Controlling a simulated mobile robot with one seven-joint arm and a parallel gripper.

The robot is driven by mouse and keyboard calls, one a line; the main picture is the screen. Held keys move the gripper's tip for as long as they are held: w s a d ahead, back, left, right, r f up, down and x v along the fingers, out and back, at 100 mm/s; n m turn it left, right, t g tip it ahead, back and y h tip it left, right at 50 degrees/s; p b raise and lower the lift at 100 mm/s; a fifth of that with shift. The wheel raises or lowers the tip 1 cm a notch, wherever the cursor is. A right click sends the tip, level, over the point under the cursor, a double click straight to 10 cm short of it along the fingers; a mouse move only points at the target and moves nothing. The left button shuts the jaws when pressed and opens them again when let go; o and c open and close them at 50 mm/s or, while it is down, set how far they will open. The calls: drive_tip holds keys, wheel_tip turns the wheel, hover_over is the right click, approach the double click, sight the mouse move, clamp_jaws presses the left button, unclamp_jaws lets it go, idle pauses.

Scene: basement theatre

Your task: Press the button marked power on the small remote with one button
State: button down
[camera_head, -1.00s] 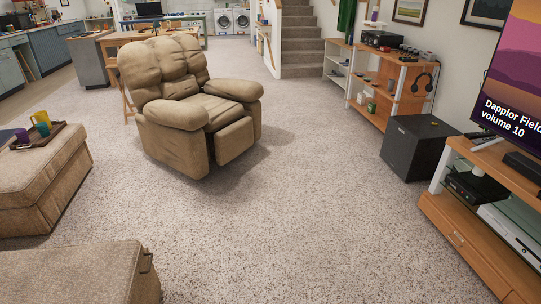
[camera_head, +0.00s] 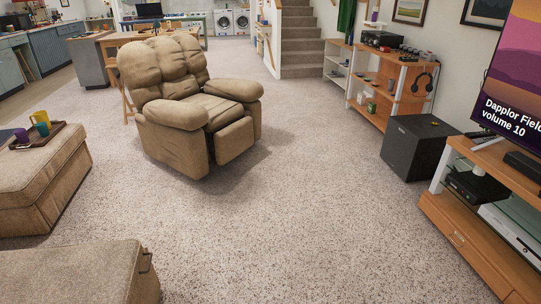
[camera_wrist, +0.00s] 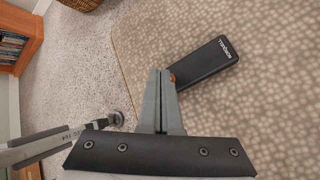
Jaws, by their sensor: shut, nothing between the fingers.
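The small remote (camera_wrist: 206,64) is black and long, and lies at a slant on a beige patterned padded surface (camera_wrist: 265,110) in the wrist view. Pale lettering shows near its upper right end. A bit of an orange button (camera_wrist: 172,78) shows at its lower left end, right beside my fingertips. My gripper (camera_wrist: 161,72) is shut and empty, with its tips over or against that end of the remote. I cannot tell whether the tips touch the button, and any marking on it is not readable. The head view shows neither my gripper nor the remote.
In the wrist view, carpet (camera_wrist: 75,70) lies beyond the padded edge, with a wooden shelf (camera_wrist: 30,30) and a wicker basket (camera_wrist: 82,4). In the head view, a recliner (camera_head: 195,105), ottoman (camera_head: 50,195), black box (camera_head: 415,150) and television stand (camera_head: 470,235) surround open carpet.

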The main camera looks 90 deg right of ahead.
drive_tip(key=shift+f, duration=0.25)
drive_tip(key=shift+r, duration=0.1)
idle(0.3)
drive_tip(key=shift+r, duration=0.65)
wheel_tip(320, 180, up, 6)
drive_tip(key=p, duration=0.4)
drive_tip(key=shift+p, duration=0.35)
drive_tip(key=shift+r+p, duration=0.85)
drive_tip(key=shift+r, duration=0.35)
